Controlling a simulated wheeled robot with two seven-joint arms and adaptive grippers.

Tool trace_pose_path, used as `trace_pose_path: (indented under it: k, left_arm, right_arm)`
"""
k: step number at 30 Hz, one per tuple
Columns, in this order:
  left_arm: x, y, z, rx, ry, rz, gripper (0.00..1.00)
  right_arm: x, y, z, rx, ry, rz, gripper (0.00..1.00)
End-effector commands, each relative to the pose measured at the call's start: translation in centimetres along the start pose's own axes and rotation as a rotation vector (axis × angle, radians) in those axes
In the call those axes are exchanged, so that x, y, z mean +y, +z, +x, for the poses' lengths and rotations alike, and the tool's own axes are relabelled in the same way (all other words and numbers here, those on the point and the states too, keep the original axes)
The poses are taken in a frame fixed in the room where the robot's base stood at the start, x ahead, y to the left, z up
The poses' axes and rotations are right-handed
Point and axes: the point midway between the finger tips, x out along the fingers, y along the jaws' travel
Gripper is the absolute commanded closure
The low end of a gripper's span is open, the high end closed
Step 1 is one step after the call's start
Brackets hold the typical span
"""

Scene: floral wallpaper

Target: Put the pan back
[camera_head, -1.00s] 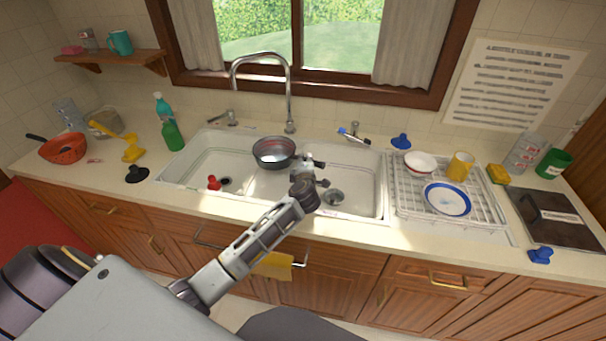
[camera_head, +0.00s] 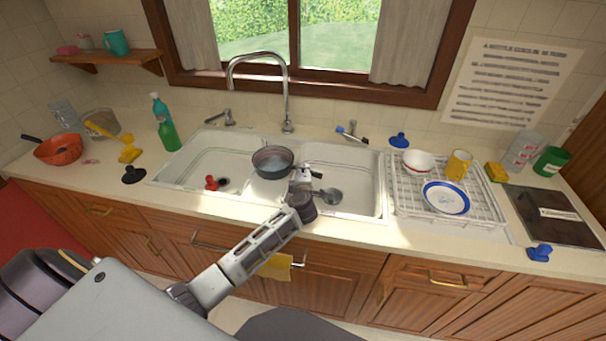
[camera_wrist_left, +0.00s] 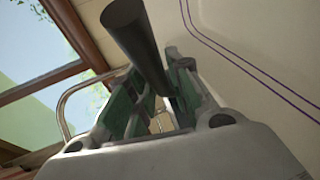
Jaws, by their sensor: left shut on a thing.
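A grey metal pan (camera_head: 272,160) is over the middle of the double sink (camera_head: 372,208), at the divider between the basins. It looks nearly level; I cannot tell whether it touches the sink. My left gripper (camera_head: 305,178) is just to the right of the pan, shut on its dark handle. In the left wrist view the black handle (camera_wrist_left: 138,40) runs between the two fingers of my left gripper (camera_wrist_left: 150,92). The pan's bowl is not clear there. My right gripper is not in view.
The tall faucet (camera_head: 287,95) stands behind the pan. A red plunger-like piece (camera_head: 211,183) is in the left basin. An orange pan (camera_head: 57,150) is at the far left.

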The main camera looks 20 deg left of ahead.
Motion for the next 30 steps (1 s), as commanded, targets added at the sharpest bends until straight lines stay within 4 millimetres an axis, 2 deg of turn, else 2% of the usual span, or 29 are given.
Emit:
trace_pose_path:
  k: [15, 16, 20, 30]
  left_arm:
    - [-0.25, 0.04, 0.14, -0.001, 0.006, 0.002, 1.00]
    - [-0.45, 0.03, 0.12, -0.001, 0.001, 0.001, 0.76]
    - [-0.45, 0.02, 0.12, -0.001, 0.001, 0.001, 0.59]
    - [-0.42, 0.01, 0.11, -0.001, 0.001, 0.001, 0.58]
  right_arm:
    - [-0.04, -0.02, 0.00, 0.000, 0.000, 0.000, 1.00]
    - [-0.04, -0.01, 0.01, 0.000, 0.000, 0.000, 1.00]
    - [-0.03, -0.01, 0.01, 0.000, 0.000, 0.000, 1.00]
    - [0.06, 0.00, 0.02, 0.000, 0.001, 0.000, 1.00]
